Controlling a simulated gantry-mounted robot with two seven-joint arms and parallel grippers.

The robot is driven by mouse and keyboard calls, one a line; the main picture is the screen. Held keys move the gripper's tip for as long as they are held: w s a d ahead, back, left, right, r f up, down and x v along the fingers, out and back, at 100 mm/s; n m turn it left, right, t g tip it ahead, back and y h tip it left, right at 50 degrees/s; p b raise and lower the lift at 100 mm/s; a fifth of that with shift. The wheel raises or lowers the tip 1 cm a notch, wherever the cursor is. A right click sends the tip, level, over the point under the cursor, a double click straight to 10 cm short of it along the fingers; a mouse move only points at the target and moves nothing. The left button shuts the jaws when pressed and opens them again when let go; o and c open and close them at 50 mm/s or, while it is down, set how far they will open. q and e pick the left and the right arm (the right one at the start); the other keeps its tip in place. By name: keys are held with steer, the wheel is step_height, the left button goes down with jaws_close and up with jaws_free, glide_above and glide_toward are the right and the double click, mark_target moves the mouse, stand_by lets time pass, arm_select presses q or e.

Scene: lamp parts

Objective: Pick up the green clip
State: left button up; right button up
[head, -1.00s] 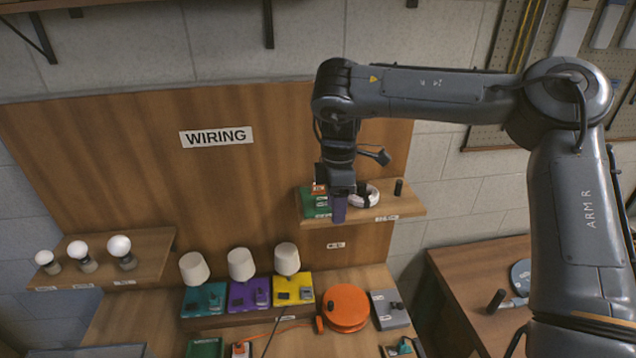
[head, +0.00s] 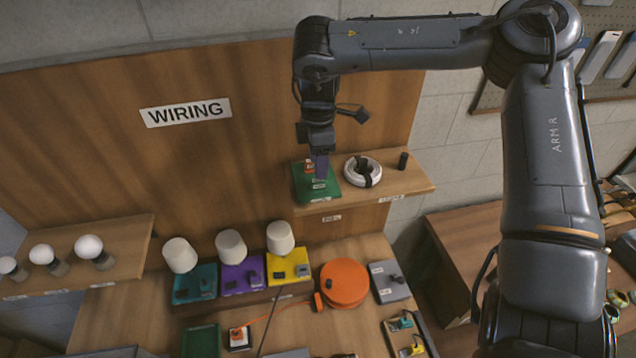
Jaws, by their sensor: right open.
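A green board (head: 300,186) lies on the upper right shelf. Small pieces with pale labels sit on it, one reddish (head: 309,167) and some greenish (head: 319,185); I cannot tell for sure which is the green clip. My right gripper (head: 320,174) points down at this board with purplish fingers and covers part of it. It is open, and nothing shows held in it. I cannot tell whether its tips touch anything. My left gripper is not in view.
A white cable coil (head: 351,172) and a black cylinder (head: 403,160) stand right of the board. Below are lamps on coloured bases (head: 242,277), an orange reel (head: 344,284), and a tray (head: 395,341) with teal and yellow pieces. Bulbs (head: 88,246) stand on the left shelf.

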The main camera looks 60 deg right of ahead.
mark_target(318, 185)
step_height(318, 185, down, 5)
steer(key=shift+w+d+r+p, duration=0.1)
steer(key=shift+p, duration=1)
steer(key=shift+f, duration=0.35)
jaws_close()
